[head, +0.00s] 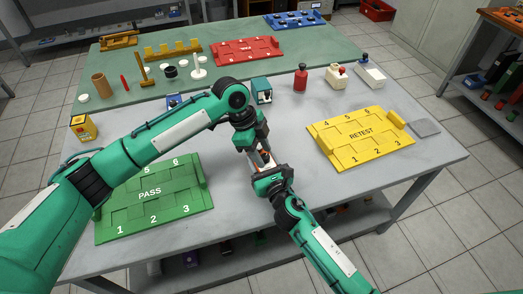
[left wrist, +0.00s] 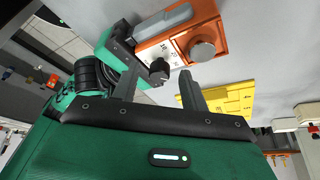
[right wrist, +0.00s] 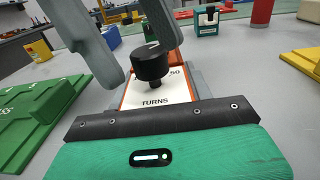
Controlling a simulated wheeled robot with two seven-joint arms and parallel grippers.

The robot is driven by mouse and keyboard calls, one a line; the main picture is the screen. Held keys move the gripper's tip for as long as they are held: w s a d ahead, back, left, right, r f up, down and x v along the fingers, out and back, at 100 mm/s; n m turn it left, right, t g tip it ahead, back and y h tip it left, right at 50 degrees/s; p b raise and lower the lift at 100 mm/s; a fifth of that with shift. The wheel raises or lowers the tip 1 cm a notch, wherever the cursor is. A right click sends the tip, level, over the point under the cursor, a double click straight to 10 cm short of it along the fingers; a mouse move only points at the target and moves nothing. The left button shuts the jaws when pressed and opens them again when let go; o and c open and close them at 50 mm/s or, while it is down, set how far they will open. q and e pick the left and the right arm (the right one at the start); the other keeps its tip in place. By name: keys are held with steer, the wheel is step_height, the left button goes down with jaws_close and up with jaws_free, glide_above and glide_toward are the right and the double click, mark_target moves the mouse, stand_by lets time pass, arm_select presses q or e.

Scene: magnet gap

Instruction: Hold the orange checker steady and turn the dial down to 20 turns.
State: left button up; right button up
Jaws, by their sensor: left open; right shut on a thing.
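The orange checker (head: 263,159) is mostly hidden between my grippers in the head view. In the left wrist view the orange checker (left wrist: 209,30) shows a white scale and a round grey metal part. Its black dial (left wrist: 160,70) also shows in the right wrist view (right wrist: 150,64), above a white plate marked TURNS. My right gripper (head: 268,174) is shut on the checker, with grey fingers along its sides (right wrist: 163,85). My left gripper (head: 255,145) is open, its fingers (left wrist: 158,78) either side of the dial with gaps visible. I cannot read the dial's setting.
A green PASS tray (head: 150,200) lies left and a yellow RETEST tray (head: 360,137) right. A red tray (head: 245,50) lies at the back. A teal device (head: 261,90), a red bottle (head: 300,78) and other small items stand behind my grippers. The front middle of the table is clear.

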arm_select(q)
jaws_close()
steer(key=shift+f, duration=0.1)
stand_by(0.3)
steer(key=n, duration=0.1)
steer(key=n+t, duration=0.1)
steer(key=n, duration=0.1)
steer(key=n+t, duration=0.1)
steer(key=shift+s+n, duration=0.3)
steer(key=shift+n, duration=0.1)
steer(key=n+t, duration=0.1)
steer(key=n, duration=0.3)
steer(key=shift+s+d+n+t, duration=0.1)
steer(key=shift+s+n+t, duration=0.05)
steer(key=shift+n+t, duration=0.25)
steer(key=shift+y, duration=0.3)
jaws_free()
